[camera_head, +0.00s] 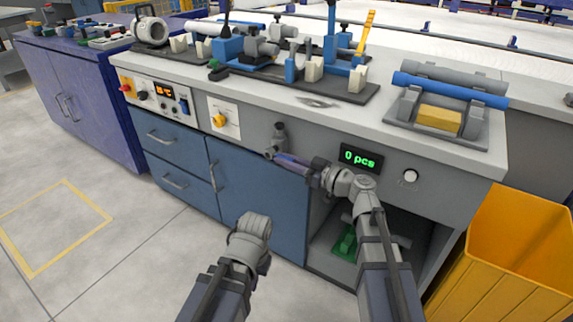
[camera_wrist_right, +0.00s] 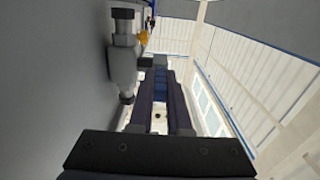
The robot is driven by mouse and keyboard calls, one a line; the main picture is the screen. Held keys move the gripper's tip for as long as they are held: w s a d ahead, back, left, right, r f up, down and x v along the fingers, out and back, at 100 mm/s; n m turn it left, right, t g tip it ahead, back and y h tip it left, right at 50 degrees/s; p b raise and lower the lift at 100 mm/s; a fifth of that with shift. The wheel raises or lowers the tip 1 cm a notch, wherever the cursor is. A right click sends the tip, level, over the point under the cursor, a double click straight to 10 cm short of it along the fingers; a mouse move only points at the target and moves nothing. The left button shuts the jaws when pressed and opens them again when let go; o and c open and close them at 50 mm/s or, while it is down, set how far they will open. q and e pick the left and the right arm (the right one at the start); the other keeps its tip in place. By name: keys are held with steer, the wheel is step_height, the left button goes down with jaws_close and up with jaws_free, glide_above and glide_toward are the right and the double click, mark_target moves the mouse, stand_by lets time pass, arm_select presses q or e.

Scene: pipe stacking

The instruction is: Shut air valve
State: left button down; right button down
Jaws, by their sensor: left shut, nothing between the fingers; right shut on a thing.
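The air valve (camera_head: 279,133) is a grey fitting on the grey front panel of the bench, right of the yellow knob. It also shows in the right wrist view (camera_wrist_right: 123,60), at upper left. My right gripper (camera_head: 278,158) is at the valve's lower end, its dark fingers pointing left along the panel. In the right wrist view the gripper (camera_wrist_right: 160,85) is shut on the blue valve handle (camera_wrist_right: 160,82), which is mostly covered by the fingers. My left gripper (camera_head: 253,224) is low in front of the blue drawers, apart from everything and empty; its fingertips are hard to see.
A yellow knob (camera_head: 219,120) on a white plate and a lit counter reading 0 pcs (camera_head: 361,159) flank the valve. A blue pipe (camera_head: 448,88) lies on a rack on the bench top. A yellow bin (camera_head: 515,255) stands at right. The floor at left is clear.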

stand_by(0.3)
steer(key=c, duration=0.9)
jaws_free()
steer(key=shift+o, duration=0.2)
steer(key=v, duration=0.7)
steer(key=shift+s+d, duration=0.2)
steer(key=shift+d, duration=0.1)
steer(key=shift+a+f, duration=0.1)
